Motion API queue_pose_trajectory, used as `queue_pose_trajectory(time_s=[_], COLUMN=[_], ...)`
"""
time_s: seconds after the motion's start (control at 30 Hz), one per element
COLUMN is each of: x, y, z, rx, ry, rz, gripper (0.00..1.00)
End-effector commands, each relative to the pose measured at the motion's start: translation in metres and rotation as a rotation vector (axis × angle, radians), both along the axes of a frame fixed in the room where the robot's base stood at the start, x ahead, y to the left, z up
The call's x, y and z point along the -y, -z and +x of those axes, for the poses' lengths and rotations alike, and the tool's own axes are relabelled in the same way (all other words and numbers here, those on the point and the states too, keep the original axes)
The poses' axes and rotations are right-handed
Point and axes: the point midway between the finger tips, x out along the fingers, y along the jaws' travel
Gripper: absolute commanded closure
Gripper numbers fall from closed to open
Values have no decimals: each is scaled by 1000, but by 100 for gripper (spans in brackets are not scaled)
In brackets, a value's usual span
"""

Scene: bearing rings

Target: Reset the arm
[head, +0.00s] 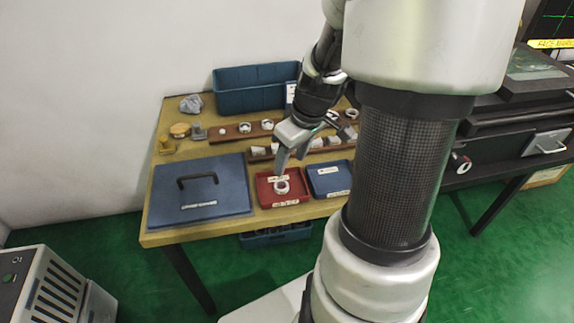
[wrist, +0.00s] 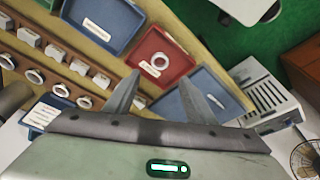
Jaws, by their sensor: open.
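My gripper (head: 293,140) is open and empty. In the head view it hangs above the table, over the back part of the red tray. In the wrist view its two fingers (wrist: 165,97) stand apart, with the red tray (wrist: 181,64) beyond them. A bearing ring (head: 281,187) lies in the red tray, and it also shows in the wrist view (wrist: 160,60). The ring is apart from the fingers. My arm column hides part of the table's right side in the head view.
A blue tray (head: 329,190) sits right of the red one, and a blue lid with a black handle (head: 228,196) lies left. Racks with several rings (head: 226,136) stand behind. A blue bin (head: 250,97) is at the table's back. Green floor (head: 120,243) is open in front.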

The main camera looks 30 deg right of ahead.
Motion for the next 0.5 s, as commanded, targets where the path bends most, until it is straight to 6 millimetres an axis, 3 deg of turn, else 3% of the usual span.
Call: queue_pose_trajectory(time_s=[0.13, 0.5], x=[1, 1], y=[-13, -14], z=[-3, -4], rx=[1, 0], ry=[0, 0], rz=[-1, 0], gripper=[50, 50])
